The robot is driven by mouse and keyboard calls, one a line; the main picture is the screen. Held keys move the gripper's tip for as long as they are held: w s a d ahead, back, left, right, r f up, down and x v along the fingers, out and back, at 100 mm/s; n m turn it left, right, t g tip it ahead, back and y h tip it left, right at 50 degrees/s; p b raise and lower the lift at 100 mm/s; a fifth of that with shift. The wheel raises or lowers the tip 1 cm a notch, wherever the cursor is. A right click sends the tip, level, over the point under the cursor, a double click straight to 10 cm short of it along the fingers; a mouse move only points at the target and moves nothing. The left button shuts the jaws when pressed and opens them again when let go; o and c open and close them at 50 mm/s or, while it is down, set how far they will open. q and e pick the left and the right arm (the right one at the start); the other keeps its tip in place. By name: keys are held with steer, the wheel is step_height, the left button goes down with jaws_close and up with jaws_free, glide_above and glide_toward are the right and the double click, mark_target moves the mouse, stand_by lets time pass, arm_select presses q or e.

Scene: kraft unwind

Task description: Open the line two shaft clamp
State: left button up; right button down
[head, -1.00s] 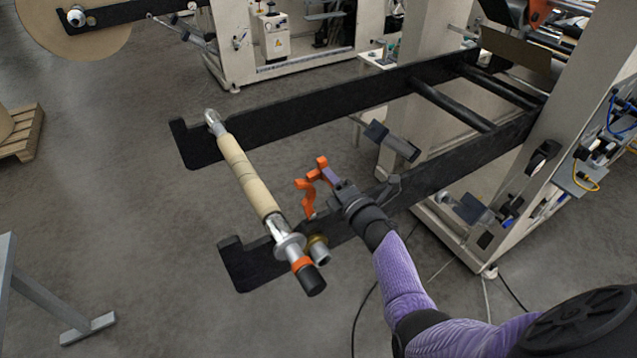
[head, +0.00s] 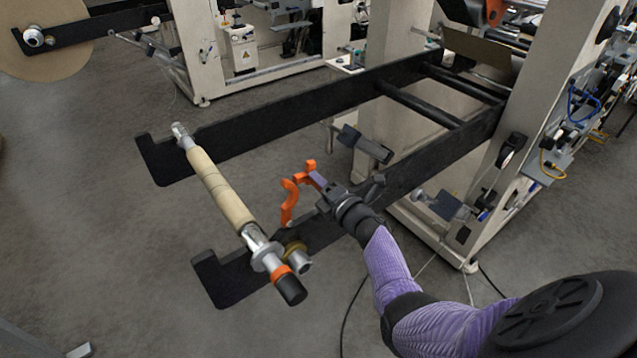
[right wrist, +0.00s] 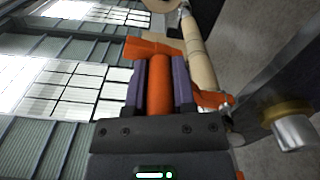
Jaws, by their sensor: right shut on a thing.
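The orange shaft clamp (head: 290,198) stands up from the near black arm (head: 330,228), beside the shaft. Its curved orange body reaches above that arm. My right gripper (head: 317,180) is shut on the clamp's upper end. In the right wrist view an orange bar (right wrist: 160,88) of the clamp lies between the two purple fingers (right wrist: 160,82). The shaft (head: 220,188) with its tan core lies across the ends of the two black arms. Its near end has a metal collar, an orange band and a black tip (head: 291,291). My left gripper is not in view.
A brass and steel round fitting (head: 297,256) sits beside the shaft's near end. The far black arm (head: 290,105) runs back to the machine frame (head: 555,90). A grey block (head: 365,143) is just behind my gripper. Open floor lies in front and left.

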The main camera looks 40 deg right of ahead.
steer(key=shift+f, duration=0.15)
steer(key=shift+c, duration=2.2)
jaws_free()
steer(key=s+p, duration=0.2)
steer(key=s, duration=0.8)
steer(key=shift+p, duration=0.3)
steer(key=shift+d, duration=0.1)
